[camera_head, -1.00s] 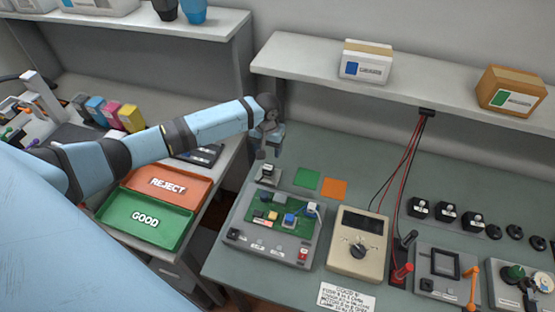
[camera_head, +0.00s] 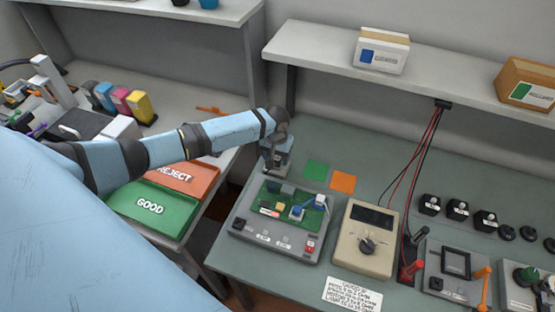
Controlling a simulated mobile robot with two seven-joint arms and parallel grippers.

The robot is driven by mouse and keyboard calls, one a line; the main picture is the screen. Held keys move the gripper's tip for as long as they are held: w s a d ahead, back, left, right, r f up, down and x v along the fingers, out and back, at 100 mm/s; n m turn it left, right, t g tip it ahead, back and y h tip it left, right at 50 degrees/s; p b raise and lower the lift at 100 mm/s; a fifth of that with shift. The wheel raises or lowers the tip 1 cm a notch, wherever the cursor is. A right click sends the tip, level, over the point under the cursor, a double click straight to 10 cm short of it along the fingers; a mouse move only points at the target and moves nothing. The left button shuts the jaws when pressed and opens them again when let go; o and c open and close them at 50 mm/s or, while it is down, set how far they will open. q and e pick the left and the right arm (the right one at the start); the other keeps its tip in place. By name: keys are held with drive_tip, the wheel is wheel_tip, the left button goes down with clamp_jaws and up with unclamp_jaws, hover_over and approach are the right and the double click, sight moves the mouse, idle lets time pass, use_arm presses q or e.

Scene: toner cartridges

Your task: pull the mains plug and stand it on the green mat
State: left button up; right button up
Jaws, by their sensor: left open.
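The green mat (camera_head: 316,169) lies flat and bare on the bench, left of an orange mat (camera_head: 343,181). My left gripper (camera_head: 275,170) is open and points down at the back left corner of the grey unit with the green circuit board (camera_head: 262,240). It is a little left of the green mat. The small block with a dark top that stood at this corner is now mostly hidden by the gripper; I take it to be the mains plug in its socket. I cannot tell whether the fingers touch it. My right gripper is out of view.
A beige meter (camera_head: 366,262) stands right of the grey unit, with red and black leads beyond it. The shelf (camera_head: 300,60) with boxes hangs above the bench. Green GOOD and orange REJECT trays (camera_head: 150,226) lie under my left arm.

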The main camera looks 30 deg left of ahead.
use_arm(q)
clamp_jaws()
drive_tip(key=shift+r+p, duration=1)
drive_tip(key=shift+p, duration=0.2)
idle(1.0)
